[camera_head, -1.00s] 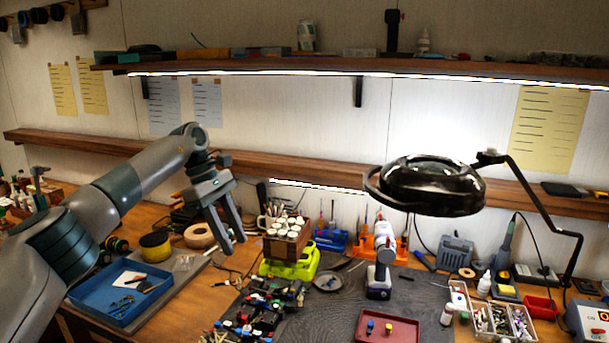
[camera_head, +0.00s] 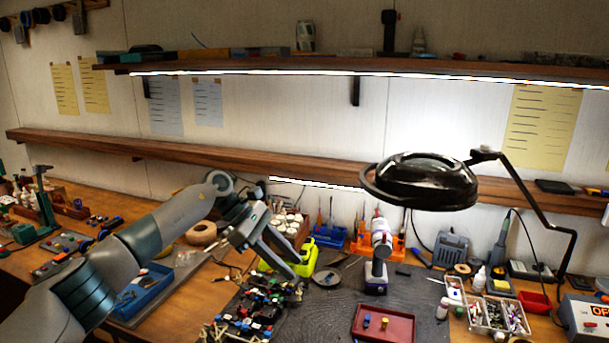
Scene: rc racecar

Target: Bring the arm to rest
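My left arm (camera_head: 150,232) comes in from the lower left and reaches up and across the left part of the workbench. Its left gripper (camera_head: 297,268) points down and to the right, over the area of the yellow-green holder and the cluster of dark parts. The two fingers show a gap between them with nothing held, so it looks open. The arm partly hides the blue tray (camera_head: 150,285) and the rack of white-topped bottles (camera_head: 290,222). My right gripper is not in view.
A yellow-green holder (camera_head: 307,262) and dark small parts (camera_head: 250,310) lie below the gripper. A cordless driver (camera_head: 377,262) stands on the dark mat, behind a red tray (camera_head: 384,325). A black lamp (camera_head: 425,183) hangs at right. A wooden shelf (camera_head: 330,175) runs behind.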

